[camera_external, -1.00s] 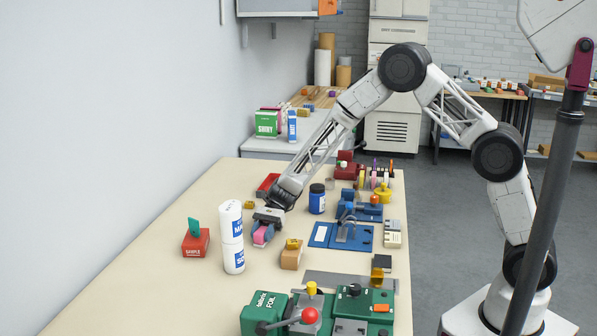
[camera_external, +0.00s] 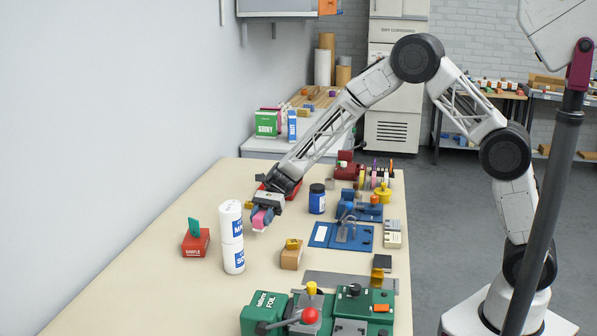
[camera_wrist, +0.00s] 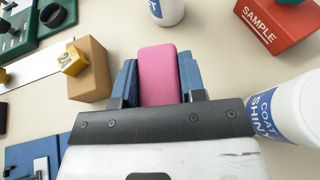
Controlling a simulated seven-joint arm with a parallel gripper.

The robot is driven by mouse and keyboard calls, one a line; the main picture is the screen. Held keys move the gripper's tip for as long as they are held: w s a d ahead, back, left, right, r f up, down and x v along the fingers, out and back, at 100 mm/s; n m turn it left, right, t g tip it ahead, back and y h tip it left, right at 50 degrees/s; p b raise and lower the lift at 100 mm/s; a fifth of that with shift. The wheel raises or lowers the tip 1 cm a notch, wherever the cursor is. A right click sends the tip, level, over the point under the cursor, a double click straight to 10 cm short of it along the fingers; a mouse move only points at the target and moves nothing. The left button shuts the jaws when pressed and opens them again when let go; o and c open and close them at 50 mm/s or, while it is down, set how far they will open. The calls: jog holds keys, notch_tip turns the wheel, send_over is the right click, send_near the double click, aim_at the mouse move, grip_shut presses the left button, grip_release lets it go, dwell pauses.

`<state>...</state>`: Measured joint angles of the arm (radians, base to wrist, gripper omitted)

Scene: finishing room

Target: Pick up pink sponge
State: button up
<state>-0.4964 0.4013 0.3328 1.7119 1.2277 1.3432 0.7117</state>
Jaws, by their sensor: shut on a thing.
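The pink sponge (camera_external: 261,218) is between the blue fingers of my gripper (camera_external: 262,217), near the middle left of the table. In the wrist view the pink sponge (camera_wrist: 158,74) stands lengthwise between the two blue fingers of my gripper (camera_wrist: 158,80), which touch it on both sides. My gripper is shut on it. The sponge appears a little above the table, though its underside is hidden.
A red sample box (camera_external: 196,243) is farther left. A tan block (camera_external: 291,256) sits to the right, with a blue jar (camera_external: 317,199) behind. Green machines (camera_external: 268,315) fill the front.

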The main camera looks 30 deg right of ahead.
aim_at(261, 214)
jog(key=shift+r, duration=2.1)
